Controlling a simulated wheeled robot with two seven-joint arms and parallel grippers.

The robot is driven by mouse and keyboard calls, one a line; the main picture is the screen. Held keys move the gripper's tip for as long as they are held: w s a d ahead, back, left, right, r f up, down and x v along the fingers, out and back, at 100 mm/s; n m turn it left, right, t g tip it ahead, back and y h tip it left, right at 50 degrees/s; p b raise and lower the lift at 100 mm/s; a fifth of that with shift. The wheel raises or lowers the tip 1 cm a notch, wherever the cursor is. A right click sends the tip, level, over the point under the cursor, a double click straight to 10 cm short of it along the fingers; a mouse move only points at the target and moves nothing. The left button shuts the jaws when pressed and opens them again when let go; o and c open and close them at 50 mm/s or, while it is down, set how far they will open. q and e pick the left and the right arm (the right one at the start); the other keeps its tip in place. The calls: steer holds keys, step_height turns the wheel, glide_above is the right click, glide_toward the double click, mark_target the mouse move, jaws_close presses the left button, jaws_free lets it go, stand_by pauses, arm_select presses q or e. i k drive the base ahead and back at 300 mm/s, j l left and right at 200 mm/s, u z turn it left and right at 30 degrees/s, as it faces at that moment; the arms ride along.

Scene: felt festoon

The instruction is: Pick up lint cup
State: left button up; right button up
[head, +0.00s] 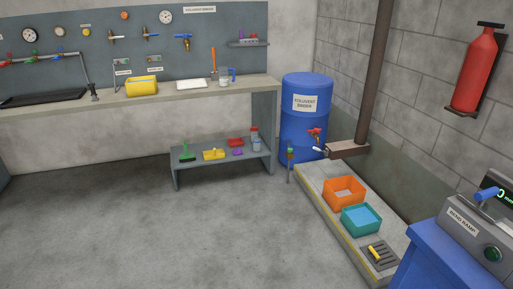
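No object in the head view can be told for certain as the lint cup. Small items stand on the low grey shelf (200,167) under the workbench: a green item (187,153), a yellow item (213,154), a purple item (238,152), a red item (235,142) and a pale bottle-like container (255,143). A small pale container (223,80) with something blue beside it stands on the workbench. Neither of my grippers is in view.
The workbench (110,105) holds a yellow bin (142,87). A blue drum (305,135) stands right of it. A raised slab (315,188) carries an orange bin (344,192) and a teal bin (361,219). A blue cabinet (440,258) is at front right. The concrete floor is clear.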

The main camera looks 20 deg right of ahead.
mark_target(257, 145)
steer(key=i+z, duration=0.3)
steer(key=i, duration=1.7)
steer(key=i+z, duration=0.2)
steer(key=i, duration=0.3)
steer(key=i+j+z, duration=0.2)
steer(key=i, duration=0.25)
steer(key=i+j+z, duration=0.25)
steer(key=i, duration=0.2)
steer(key=i+j+z, duration=0.9)
steer(key=i, duration=0.1)
